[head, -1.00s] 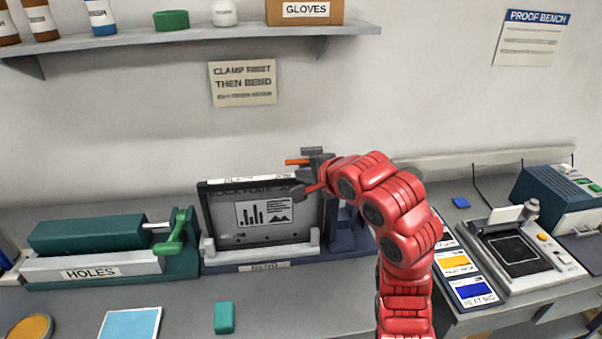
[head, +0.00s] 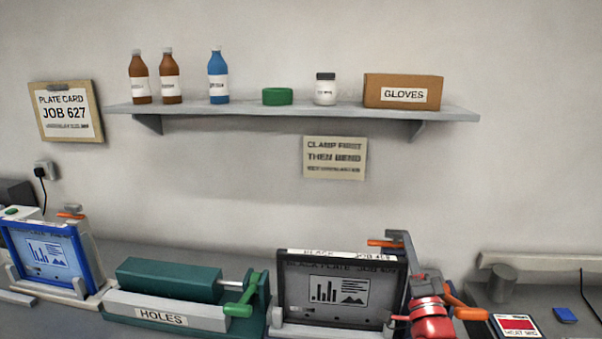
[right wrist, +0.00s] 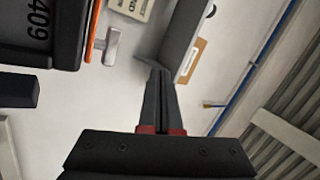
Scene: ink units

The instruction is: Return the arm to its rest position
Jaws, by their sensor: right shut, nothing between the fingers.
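My right gripper (head: 409,247) is in the lower right of the head view, beside the right edge of the black plate unit (head: 300,285). Its red wrist is below, and the dark fingers seem to point up. In the right wrist view the gripper (right wrist: 160,76) is shut, with its two dark fingers together and nothing between them. The black unit with "409" (right wrist: 38,32) and an orange strip is at upper left there. Most of my right arm is out of the head view. My left gripper is in neither view.
A wall shelf (head: 290,112) holds bottles and a gloves box (head: 403,91). Its underside is near the fingers in the wrist picture. A green holes unit (head: 165,280) and a blue-framed unit (head: 75,262) stand left. An orange handle (head: 466,306) is right of the arm.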

